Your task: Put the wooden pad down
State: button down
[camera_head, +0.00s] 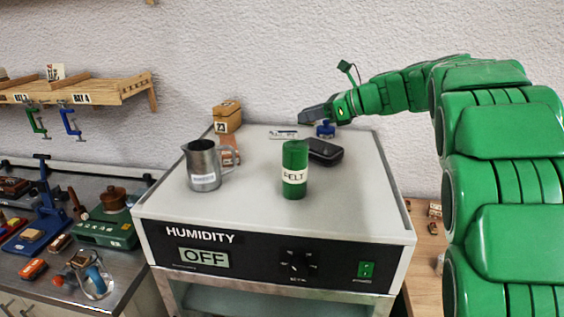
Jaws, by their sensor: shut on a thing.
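My gripper (304,117) is at the end of my green arm, over the back right part of the humidity cabinet top (245,190). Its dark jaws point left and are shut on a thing. They hide most of what they hold, so I cannot make out the wooden pad's outline. A small blue item (325,129) is just below and right of the jaws. I cannot tell whether the held thing touches the cabinet top.
A metal pitcher (203,167), a green felt can (295,170), a black case (324,152), a box marked 23 (227,118) and a white label (284,134) are on the cabinet. Its front left top is clear. A cluttered bench (62,285) stands left.

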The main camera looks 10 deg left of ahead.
aim_at(267, 171)
jog(key=s+a+f+n+g, duration=0.1)
jog(key=s+a+n+g, duration=0.3)
jog(key=a, duration=0.6)
jog(key=shift+m+t, duration=0.4)
jog(key=shift+m, duration=0.2)
jog(key=shift+s+a+f, duration=0.1)
jog(key=shift+s+f, duration=0.2)
jog(key=shift+f, duration=1.4)
jog(key=shift+s+a+f, duration=0.1)
jog(key=shift+s+f, duration=0.15)
jog(key=shift+f, duration=1.5)
jog(key=shift+s+a+f, duration=0.1)
jog(key=shift+s+f, duration=0.2)
jog(key=shift+f, duration=1.4)
jog(key=shift+f, duration=0.1)
jog(key=c, duration=1)
grip_release()
jog(key=shift+d+r, duration=0.1)
jog(key=shift+r, duration=0.1)
jog(key=v, duration=1.2)
jog(key=shift+f, duration=0.2)
